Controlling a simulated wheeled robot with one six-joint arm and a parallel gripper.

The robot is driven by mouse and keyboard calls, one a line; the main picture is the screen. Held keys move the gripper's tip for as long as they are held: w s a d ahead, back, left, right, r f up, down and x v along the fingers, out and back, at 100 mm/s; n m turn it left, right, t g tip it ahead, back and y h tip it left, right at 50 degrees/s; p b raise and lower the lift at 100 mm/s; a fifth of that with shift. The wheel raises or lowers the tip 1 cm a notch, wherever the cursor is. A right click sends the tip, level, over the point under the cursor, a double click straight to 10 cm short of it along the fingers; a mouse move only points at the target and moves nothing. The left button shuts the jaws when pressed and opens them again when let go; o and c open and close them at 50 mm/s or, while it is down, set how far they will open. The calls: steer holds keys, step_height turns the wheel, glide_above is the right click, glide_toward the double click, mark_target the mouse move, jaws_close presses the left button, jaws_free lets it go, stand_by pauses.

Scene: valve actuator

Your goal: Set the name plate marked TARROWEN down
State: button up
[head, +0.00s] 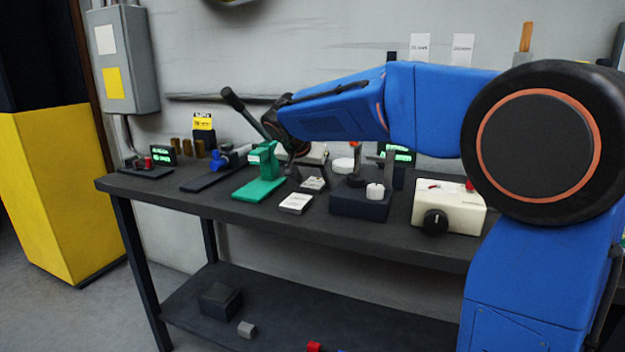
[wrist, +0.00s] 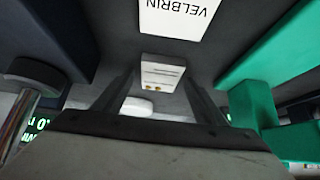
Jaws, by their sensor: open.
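My gripper (head: 306,174) is low over the middle of the bench, its dark fingers apart. In the wrist view the open fingers (wrist: 160,84) stand either side of a small white plate (wrist: 162,74) with dark lines and gold dots; I cannot tell whether they touch it. In the head view it is the white plate (head: 314,183) by the fingers. Its lettering is too small to read. A second white plate, marked VELBRIN (wrist: 178,14), lies beyond the fingertips, and shows nearer the bench's front edge in the head view (head: 296,203). No TARROWEN lettering is readable.
A green fixture (head: 262,170) stands just left of the gripper. A dark block with a white knob (head: 360,205) and a cream box with a black dial (head: 448,208) stand right. The bench (head: 230,216) has bare surface along its front edge.

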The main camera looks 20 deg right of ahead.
steer(key=v, duration=1.2)
steer(key=shift+s+a, duration=0.1)
